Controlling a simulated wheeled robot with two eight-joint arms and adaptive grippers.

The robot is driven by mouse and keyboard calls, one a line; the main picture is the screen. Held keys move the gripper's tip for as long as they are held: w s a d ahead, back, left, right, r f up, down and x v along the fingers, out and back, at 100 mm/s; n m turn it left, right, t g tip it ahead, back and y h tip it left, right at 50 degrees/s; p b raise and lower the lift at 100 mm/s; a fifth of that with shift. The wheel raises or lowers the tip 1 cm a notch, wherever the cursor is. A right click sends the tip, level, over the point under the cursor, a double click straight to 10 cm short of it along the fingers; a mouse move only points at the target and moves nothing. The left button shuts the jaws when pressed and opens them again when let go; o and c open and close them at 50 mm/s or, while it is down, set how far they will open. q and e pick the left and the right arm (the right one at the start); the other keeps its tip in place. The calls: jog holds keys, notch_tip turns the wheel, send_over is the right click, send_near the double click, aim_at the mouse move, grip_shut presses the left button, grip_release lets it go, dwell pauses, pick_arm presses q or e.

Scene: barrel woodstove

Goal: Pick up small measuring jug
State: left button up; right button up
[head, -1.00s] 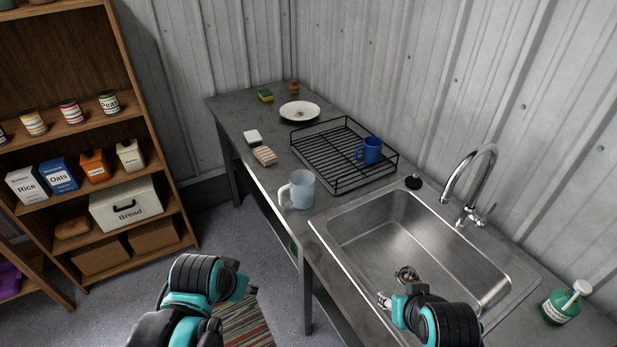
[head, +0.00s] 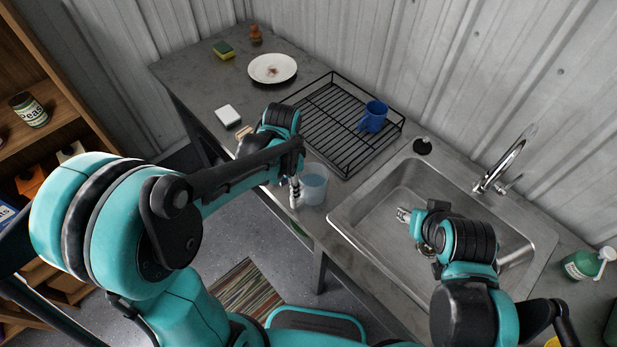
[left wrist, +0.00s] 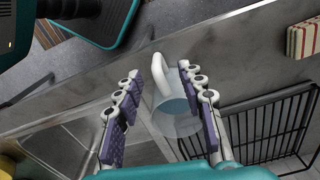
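The small measuring jug (head: 315,184), pale and translucent with a white handle, stands on the counter between the dish rack and the front edge, left of the sink. My left gripper (head: 295,194) points down at its left side and hides its handle in the head view. In the left wrist view, the open fingers of my left gripper (left wrist: 158,76) lie on either side of the jug's handle (left wrist: 158,64), with the jug body (left wrist: 176,112) between and below them. I cannot tell whether they touch it. My right gripper (head: 404,215) is over the sink, its fingers too small to read.
The black dish rack (head: 357,168) with a blue mug (head: 373,116) is behind the jug. The sink (head: 395,195) and faucet (head: 505,165) are to the right. A white plate (head: 272,69), sponge (head: 224,50) and white block (head: 228,116) sit farther left.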

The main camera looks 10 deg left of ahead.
aim_at(308, 190)
pick_arm(q)
jog(key=f, duration=0.2)
jog(key=f+b, duration=0.1)
jog(key=f, duration=0.1)
jog(key=f+b, duration=0.1)
jog(key=f, duration=0.2)
jog(key=shift+d, duration=0.4)
grip_shut()
